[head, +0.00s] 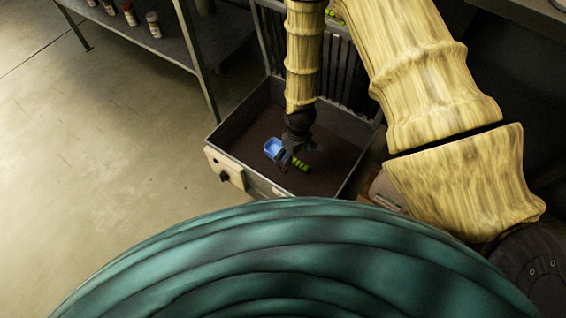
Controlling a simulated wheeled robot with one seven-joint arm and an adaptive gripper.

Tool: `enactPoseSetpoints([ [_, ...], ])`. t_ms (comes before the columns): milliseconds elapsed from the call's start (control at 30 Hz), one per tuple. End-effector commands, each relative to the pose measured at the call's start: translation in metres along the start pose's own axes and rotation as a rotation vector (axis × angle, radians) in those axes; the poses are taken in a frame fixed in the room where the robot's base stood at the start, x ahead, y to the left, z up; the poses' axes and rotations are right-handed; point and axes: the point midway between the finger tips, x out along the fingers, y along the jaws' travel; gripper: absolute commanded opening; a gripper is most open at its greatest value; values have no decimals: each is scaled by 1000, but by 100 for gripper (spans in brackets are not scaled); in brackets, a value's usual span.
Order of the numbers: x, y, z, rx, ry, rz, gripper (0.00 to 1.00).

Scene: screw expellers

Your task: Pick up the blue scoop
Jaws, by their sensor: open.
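In the head view the blue scoop (273,148) lies in the grey metal tray (218,137), on a dark brown filling. Its blue bowl shows left of my gripper. My gripper (289,164) points down into the tray, right beside the scoop, and covers part of it. It is open. A green ribbed piece (300,164) shows just right of the fingers; it may be the scoop's handle, but the join is hidden. I cannot tell whether the fingers touch the scoop.
The tray walls stand around my gripper. A light panel with a dark knob (224,176) is on the tray's front left. A shelf (178,48) with several jars (153,25) stands at the back left. The floor (90,170) at left is clear.

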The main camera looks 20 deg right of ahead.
Motion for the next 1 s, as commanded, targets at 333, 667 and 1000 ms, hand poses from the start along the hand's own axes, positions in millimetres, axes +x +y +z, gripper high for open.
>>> enactPoseSetpoints([
  [333,42,30,-70,-138,-8,24,92],
  [667,46,40,-93,-189,-17,34,92],
  [1000,86,41,-93,-190,-18,33,92],
])
